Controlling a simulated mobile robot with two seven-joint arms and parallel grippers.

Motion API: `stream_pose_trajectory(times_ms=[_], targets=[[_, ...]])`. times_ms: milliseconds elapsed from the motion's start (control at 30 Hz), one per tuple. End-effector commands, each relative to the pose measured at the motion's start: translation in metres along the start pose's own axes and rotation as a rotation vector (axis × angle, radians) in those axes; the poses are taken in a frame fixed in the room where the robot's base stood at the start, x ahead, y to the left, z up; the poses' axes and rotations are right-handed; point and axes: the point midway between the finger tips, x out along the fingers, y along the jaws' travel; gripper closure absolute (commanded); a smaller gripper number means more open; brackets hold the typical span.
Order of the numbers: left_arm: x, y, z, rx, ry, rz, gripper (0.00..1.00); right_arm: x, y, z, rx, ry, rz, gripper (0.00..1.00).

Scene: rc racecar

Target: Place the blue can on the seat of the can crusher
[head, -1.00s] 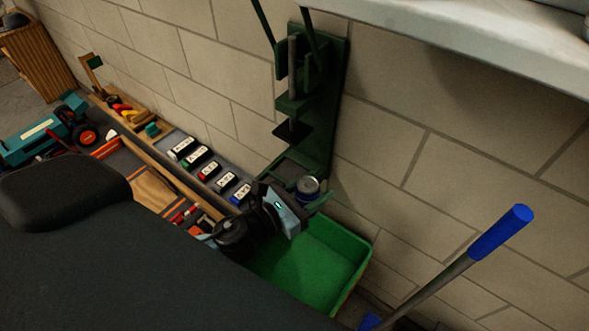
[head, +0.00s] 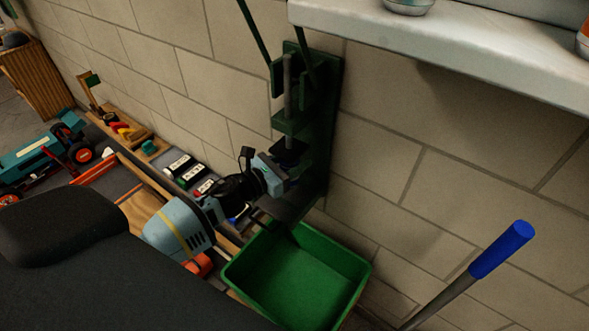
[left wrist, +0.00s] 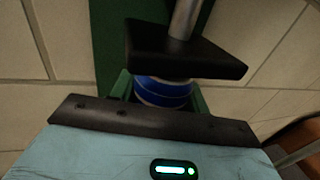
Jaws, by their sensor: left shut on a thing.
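The can crusher (head: 325,115) is a dark green frame fixed to the block wall, with a rod and a dark press plate (head: 288,148). My left gripper (head: 280,180) is at the crusher's lower part, just below the press plate. In the left wrist view, the blue can (left wrist: 162,93) stands past the gripper's dark bar, with green pieces on both sides of it. The press plate (left wrist: 185,52) overlaps the can's upper part there. My left gripper is shut on the can. The head view hides the can, and contact with the seat cannot be seen. My right gripper is not in view.
A green bin (head: 262,265) stands below the crusher. Several labelled blocks (head: 190,172) and a teal toy vehicle (head: 45,145) are to the left. A white ledge (head: 450,45) juts out at upper right. A blue-ended handle (head: 500,250) stands at lower right.

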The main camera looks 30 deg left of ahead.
Motion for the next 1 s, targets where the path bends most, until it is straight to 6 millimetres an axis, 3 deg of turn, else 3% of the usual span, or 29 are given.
stream_pose_trajectory(times_ms=[133,400,867,900,1000], targets=[[0.0,0.0,-0.002,-0.002,0.0,0.0,0.79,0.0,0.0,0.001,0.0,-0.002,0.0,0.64],[0.0,-0.001,-0.034,-0.004,0.002,0.0,0.79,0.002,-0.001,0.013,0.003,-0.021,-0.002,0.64],[0.0,0.0,-0.04,-0.001,0.001,0.0,0.79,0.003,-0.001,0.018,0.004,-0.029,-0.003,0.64],[0.0,0.0,-0.04,0.0,0.001,0.0,0.52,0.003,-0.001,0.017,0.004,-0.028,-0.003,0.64],[0.0,0.0,-0.038,0.0,0.0,0.0,0.39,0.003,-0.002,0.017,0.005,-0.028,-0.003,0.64]])
